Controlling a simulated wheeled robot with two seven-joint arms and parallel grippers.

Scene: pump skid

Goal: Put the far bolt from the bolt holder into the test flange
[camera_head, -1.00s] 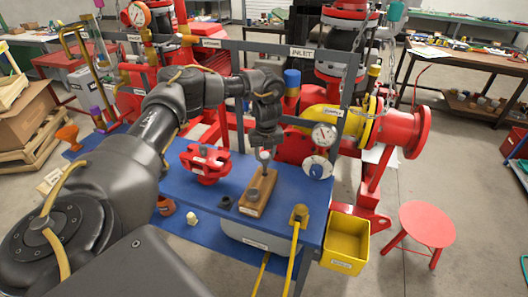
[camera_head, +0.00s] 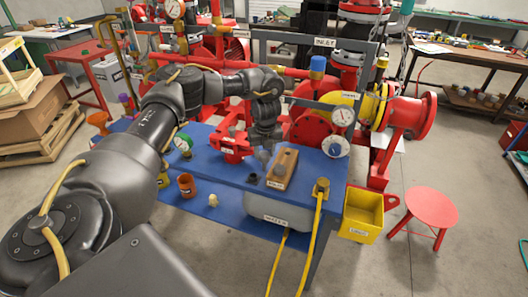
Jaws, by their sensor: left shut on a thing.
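The wooden bolt holder (camera_head: 289,158) lies on the blue bench. A grey bolt head (camera_head: 280,171) shows at its near end, and its far end looks empty. The red test flange (camera_head: 234,147) stands to the left of the holder, partly covered by my arm. My left gripper (camera_head: 264,152) points down between the flange and the holder. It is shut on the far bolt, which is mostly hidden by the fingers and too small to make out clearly. My right gripper is not in view.
A small black cup (camera_head: 252,178) sits on the blue bench (camera_head: 225,172) just left of the holder. A pressure gauge (camera_head: 342,117) and pipes stand behind and to the right. A yellow hose (camera_head: 318,208) runs over the front edge.

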